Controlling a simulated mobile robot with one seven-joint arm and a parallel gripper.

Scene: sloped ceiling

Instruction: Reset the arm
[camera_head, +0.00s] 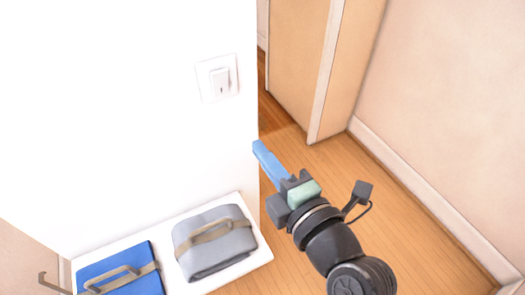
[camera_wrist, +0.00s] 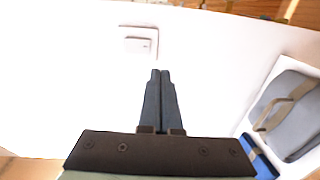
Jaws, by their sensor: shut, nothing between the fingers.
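My gripper (camera_head: 257,146) is at the middle of the head view, its blue fingers pointing up and left towards the edge of a white wall. In the wrist view my gripper (camera_wrist: 160,72) shows its two dark blue fingers pressed side by side, shut with nothing between them. The white wall (camera_wrist: 80,75) fills most of the wrist view beyond the fingertips. Whether the fingertips touch the wall cannot be told. My arm runs to the lower right of the head view.
A light switch (camera_head: 218,79) is on the white wall, left of and above my gripper. A white shelf (camera_head: 258,255) holds a grey case (camera_head: 222,255) and a blue case (camera_head: 135,285), both strapped. Wooden floor (camera_head: 420,240) is clear at right. A tan cabinet (camera_head: 300,55) stands behind.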

